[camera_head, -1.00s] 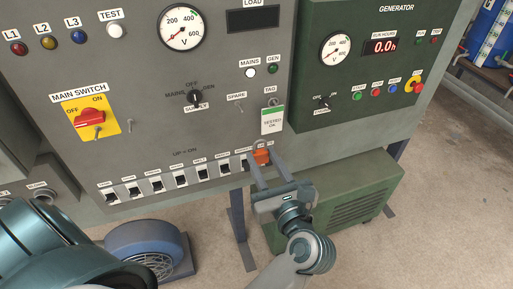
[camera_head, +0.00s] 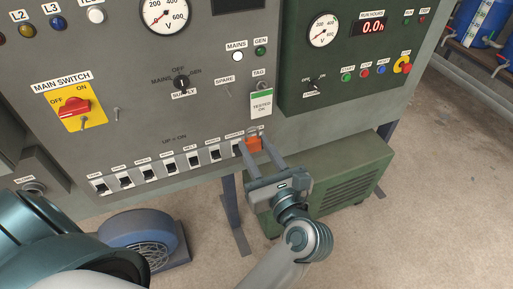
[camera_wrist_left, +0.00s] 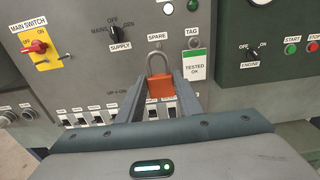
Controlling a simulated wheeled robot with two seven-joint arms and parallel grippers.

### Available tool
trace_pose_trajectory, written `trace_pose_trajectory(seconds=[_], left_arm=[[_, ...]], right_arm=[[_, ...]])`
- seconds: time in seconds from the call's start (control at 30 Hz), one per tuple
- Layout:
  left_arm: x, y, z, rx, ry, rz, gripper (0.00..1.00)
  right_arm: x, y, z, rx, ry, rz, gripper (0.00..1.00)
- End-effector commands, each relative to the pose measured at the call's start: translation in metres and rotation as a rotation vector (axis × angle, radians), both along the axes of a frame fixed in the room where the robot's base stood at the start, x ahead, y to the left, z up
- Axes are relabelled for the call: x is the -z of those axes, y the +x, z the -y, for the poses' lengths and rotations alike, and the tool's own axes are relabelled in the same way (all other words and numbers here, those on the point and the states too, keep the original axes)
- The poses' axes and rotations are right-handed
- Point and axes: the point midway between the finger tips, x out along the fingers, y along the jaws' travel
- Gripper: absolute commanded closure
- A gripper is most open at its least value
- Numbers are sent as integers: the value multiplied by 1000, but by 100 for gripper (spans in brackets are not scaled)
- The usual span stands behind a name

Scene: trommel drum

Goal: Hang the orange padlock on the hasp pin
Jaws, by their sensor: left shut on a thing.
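The orange padlock (camera_head: 253,144) is held between the two fingers of my left gripper (camera_head: 264,149), in front of the grey panel's lower right part. In the left wrist view the padlock (camera_wrist_left: 160,88) is upright, its grey shackle on top, in front of the panel below the SPARE label. My left gripper (camera_wrist_left: 160,98) is shut on its body. Small pins stick out by the red and yellow main switch (camera_head: 72,106), one at its lower edge (camera_head: 84,122) and one to its right (camera_head: 117,115). I cannot tell which is the hasp pin. My right gripper is not in view.
A white and green tag (camera_head: 261,103) hangs on the panel just above the padlock. A row of breaker switches (camera_head: 174,167) lies to its left. A green generator housing (camera_head: 345,180) stands below right, and a blue blower (camera_head: 140,238) stands on the floor at lower left.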

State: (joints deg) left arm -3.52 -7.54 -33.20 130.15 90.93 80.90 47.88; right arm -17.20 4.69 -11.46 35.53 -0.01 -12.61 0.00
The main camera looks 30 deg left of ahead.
Motion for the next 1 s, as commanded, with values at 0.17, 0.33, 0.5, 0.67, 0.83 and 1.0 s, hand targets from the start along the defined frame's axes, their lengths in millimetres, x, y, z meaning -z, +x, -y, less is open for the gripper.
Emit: trace_pose_trajectory(seconds=[0.17, 0.33, 0.5, 0.67, 0.83, 1.0], left_arm=[[-4, 0, 0, -1, -1, 1, 93], [-6, 0, 0, -1, -1, 1, 93], [-7, 0, 0, -1, 0, 0, 93], [-7, 0, 0, -1, 0, 0, 93], [-6, 0, 0, 0, 0, 0, 93], [-6, -2, 2, 0, 0, 0, 93]], right_arm=[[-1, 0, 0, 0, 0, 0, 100], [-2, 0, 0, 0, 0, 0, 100], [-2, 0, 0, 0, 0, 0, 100], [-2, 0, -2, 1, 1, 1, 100], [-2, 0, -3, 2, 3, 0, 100], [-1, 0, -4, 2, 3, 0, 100]])
